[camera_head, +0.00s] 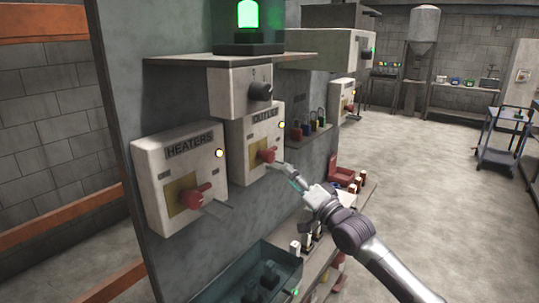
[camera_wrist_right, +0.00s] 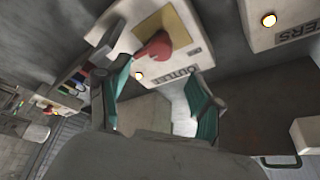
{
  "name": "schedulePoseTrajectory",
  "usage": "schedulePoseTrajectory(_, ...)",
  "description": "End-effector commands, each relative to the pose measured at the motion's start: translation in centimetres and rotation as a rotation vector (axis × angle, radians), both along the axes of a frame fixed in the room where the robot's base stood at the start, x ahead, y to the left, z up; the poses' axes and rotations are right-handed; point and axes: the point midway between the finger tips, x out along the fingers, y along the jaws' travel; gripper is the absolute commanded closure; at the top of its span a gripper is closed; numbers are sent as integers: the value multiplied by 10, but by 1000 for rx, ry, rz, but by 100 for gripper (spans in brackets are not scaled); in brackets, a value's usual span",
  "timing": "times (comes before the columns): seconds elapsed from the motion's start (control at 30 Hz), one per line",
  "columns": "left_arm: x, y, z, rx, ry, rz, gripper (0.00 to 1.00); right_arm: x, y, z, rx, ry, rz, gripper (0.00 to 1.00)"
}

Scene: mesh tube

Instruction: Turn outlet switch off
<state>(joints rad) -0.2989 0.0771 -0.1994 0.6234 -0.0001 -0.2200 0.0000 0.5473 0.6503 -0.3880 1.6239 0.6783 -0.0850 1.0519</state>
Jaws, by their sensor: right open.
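The outlet box (camera_head: 246,142) is a white panel box labelled OUTLET, with a red switch handle (camera_head: 266,156) on a yellow plate and a lit yellow lamp (camera_head: 281,125). My right gripper (camera_head: 284,168) is just right of the handle in the head view. In the right wrist view the open teal-padded fingers (camera_wrist_right: 158,74) point at the box, whose label appears upside down. The red handle (camera_wrist_right: 153,48) is beyond the fingertips, nearer the left finger, and nothing is between the fingers. Whether a finger touches the handle is unclear. My left gripper is not in view.
The heaters box (camera_head: 181,170), with its own red handle and lit lamp, is left of the outlet box. A knob box (camera_head: 228,92) and a green beacon (camera_head: 247,18) are above. A teal bin (camera_head: 252,277) and shelf are below. Open floor lies right.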

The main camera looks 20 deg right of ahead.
Motion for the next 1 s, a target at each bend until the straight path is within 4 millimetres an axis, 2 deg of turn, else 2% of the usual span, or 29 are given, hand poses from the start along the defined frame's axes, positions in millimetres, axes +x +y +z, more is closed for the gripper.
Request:
schedulePoseTrajectory(0.03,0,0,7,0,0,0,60,12,4,9,1,-3,0,34)
schedulePoseTrajectory(0.2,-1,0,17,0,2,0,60,45,16,17,-3,-2,-2,34)
schedulePoseTrajectory(0.4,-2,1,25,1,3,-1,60,76,28,22,-4,1,-1,34)
schedulePoseTrajectory(0.6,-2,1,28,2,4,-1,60,90,33,24,-4,1,-1,34)
schedulePoseTrajectory(0.9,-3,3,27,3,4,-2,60,92,34,24,-4,1,-1,34)
schedulePoseTrajectory(0.93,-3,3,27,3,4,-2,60,92,34,24,-4,1,-1,36)
schedulePoseTrajectory(1.0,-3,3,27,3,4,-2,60,92,34,24,-4,1,-1,48)
